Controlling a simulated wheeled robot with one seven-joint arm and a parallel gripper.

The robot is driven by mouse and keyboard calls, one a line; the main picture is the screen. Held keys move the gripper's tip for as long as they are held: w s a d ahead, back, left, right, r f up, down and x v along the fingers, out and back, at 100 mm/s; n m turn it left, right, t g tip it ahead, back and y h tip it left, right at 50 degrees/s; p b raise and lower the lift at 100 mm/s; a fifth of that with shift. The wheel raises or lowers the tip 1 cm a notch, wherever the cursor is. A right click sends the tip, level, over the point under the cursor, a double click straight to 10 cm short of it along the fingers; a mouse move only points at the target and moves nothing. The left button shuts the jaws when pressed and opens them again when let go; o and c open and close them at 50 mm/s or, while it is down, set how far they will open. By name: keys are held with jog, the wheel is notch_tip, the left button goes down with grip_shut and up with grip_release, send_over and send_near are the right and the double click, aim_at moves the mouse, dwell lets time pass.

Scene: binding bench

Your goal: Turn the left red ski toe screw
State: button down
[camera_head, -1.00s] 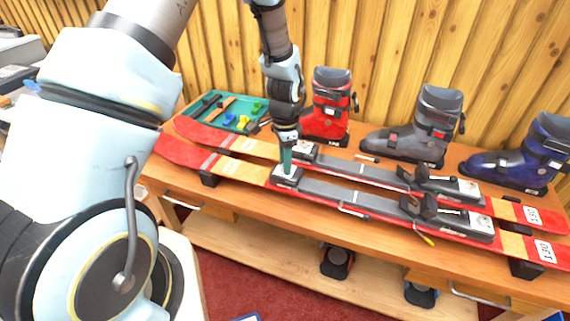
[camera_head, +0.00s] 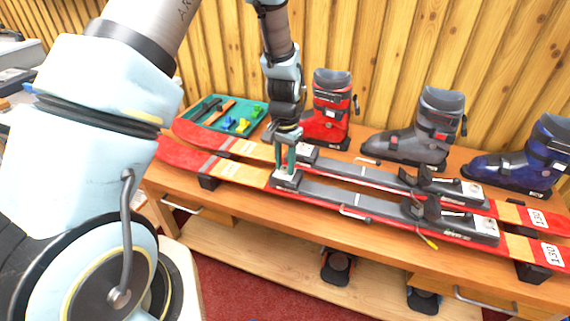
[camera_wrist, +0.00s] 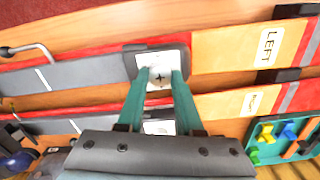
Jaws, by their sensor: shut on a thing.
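The left red ski (camera_head: 188,153) is the nearer of two skis on the bench; in the wrist view it bears a "LEFT" label (camera_wrist: 268,47). Its toe piece (camera_head: 287,180) has a pale top plate. The toe screw (camera_wrist: 159,78), with a dark cross mark, shows in that plate. My gripper (camera_head: 286,169) points down at this toe piece. In the wrist view its two teal fingers (camera_wrist: 160,74) stand on either side of the screw and are shut on it. The fingers hide the screw in the head view.
The second red ski (camera_head: 200,132) lies parallel just behind. A red boot (camera_head: 330,110), a grey boot (camera_head: 425,130) and a blue boot (camera_head: 530,155) stand along the wall. A teal tray (camera_head: 250,107) of tools lies at the back left. Wire brake arms stick out beside the bindings.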

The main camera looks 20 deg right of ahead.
aim_at(285, 168)
dwell(0.4)
jog(key=c, duration=0.6)
grip_release()
jog(key=shift+o, duration=0.2)
notch_tip(285, 168, up, 11)
jog(key=b, duration=0.2)
jog(key=w+a+r+n, duration=0.1)
jog(key=a+n, duration=0.2)
jog(key=a, duration=0.5)
jog(key=w+a+r+n, duration=0.1)
jog(key=a+r+n, duration=0.1)
jog(key=a, duration=0.7)
jog(key=s+a+n+t, duration=0.1)
jog(key=s+a+n, duration=0.4)
jog(key=a, duration=0.8)
jog(key=shift+s+r+t, duration=0.3)
jog(key=shift+s, duration=0.25)
